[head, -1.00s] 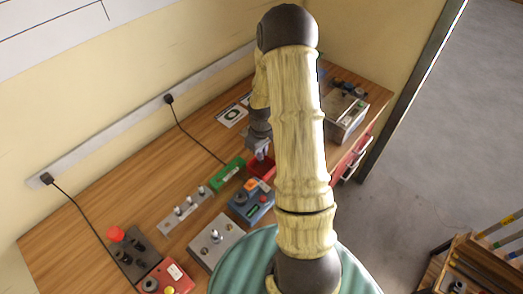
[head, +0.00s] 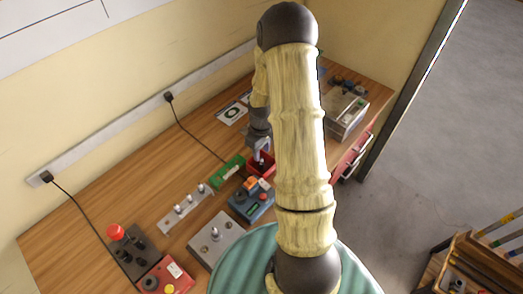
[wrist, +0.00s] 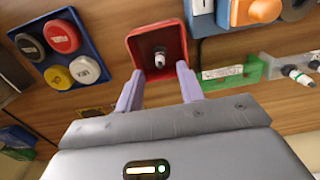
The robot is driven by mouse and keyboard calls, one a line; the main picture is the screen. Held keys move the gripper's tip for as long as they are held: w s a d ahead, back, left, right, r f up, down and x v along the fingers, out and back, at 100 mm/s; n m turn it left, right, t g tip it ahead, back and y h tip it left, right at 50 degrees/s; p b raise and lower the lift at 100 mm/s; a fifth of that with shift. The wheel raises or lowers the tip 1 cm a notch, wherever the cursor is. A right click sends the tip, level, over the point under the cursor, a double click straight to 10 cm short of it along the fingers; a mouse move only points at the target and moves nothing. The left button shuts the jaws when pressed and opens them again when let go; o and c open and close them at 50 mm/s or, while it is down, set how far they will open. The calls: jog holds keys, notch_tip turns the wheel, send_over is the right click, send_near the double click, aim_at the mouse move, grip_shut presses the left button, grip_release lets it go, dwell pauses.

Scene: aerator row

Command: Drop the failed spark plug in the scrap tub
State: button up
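The red scrap tub (head: 270,170) stands on the bench, just below my gripper (head: 261,149) in the head view. In the wrist view the tub (wrist: 138,42) is at the top centre, seen from above. A spark plug (wrist: 159,57), white and dark, shows inside the tub's outline, just past my fingertips. My gripper (wrist: 158,72) is open, its two pale fingers apart with nothing between them. I cannot tell whether the plug rests on the tub floor or is still dropping.
A green holder (head: 228,172) and a blue tester (head: 250,200) with an orange button sit close to the tub. A metal strip with upright plugs (head: 186,208) is further left.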

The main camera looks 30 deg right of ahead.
notch_tip(320, 180, up, 6)
jog(key=p, duration=0.4)
jog(key=shift+r, duration=0.1)
jog(key=s+a+r+m+t+b, duration=0.2)
jog(key=s+a+r+m+b, duration=0.2)
jog(key=s+a+r, duration=0.8)
jog(key=shift+s+a+t+b, duration=0.3)
jog(key=shift+a+b, duration=0.15)
jog(key=shift+a, duration=0.3)
